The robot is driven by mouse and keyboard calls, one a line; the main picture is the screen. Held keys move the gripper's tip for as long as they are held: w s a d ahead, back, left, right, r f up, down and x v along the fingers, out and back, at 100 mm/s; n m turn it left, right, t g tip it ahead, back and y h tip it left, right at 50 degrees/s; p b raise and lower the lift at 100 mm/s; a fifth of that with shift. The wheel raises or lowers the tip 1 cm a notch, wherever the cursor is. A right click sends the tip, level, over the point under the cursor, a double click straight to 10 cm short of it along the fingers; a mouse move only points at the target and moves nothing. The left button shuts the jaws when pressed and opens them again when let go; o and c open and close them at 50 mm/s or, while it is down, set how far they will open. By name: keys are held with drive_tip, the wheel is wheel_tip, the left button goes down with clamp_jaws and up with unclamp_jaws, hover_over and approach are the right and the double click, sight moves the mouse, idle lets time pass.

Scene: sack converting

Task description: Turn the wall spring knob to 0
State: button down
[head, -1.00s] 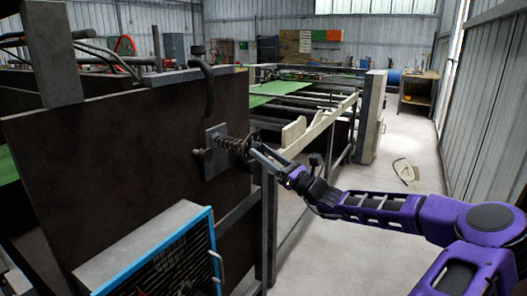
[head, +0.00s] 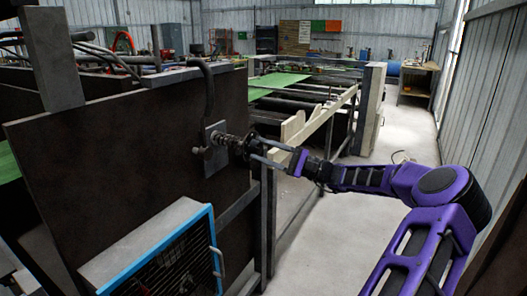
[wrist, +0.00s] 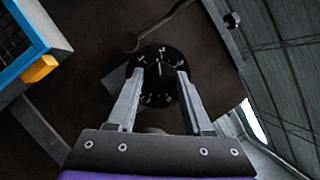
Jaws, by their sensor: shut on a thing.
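The wall spring knob (head: 240,146) is a dark round dial on a spring shaft, standing out from a grey plate (head: 215,160) on a dark brown panel. In the wrist view, the knob's black face (wrist: 158,85) shows white marks around its rim and a white line near its top; the numbers are too small to read. My gripper (head: 262,148) reaches it from the right. In the wrist view, the gripper's two fingers (wrist: 158,73) lie on either side of the knob and are shut on it, hiding parts of its side edges.
A dark bent hose (head: 208,88) hangs just above the plate. A blue-framed box (head: 212,235) with a handle juts out below left. Pale rails and a frame (head: 320,115) stand behind my gripper. The floor (head: 330,235) to the right is clear.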

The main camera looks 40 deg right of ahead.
drive_tip(key=n+g, duration=0.2)
drive_tip(key=n, duration=0.2)
drive_tip(key=shift+d+b, duration=0.1)
drive_tip(key=shift+b, duration=0.3)
drive_tip(key=n+g+b, duration=0.1)
drive_tip(key=n, duration=0.3)
drive_tip(key=n+g+h+b, duration=0.1)
drive_tip(key=n+b, duration=0.1)
drive_tip(key=n, duration=0.1)
drive_tip(key=shift+r, duration=0.15)
drive_tip(key=shift+r+n+g+h+b, duration=0.15)
drive_tip(key=shift+n+g+h+b, duration=0.25)
drive_tip(key=shift+n+b, duration=0.55)
drive_tip(key=shift+n, duration=0.25)
drive_tip(key=shift+c, duration=1.5)
unclamp_jaws()
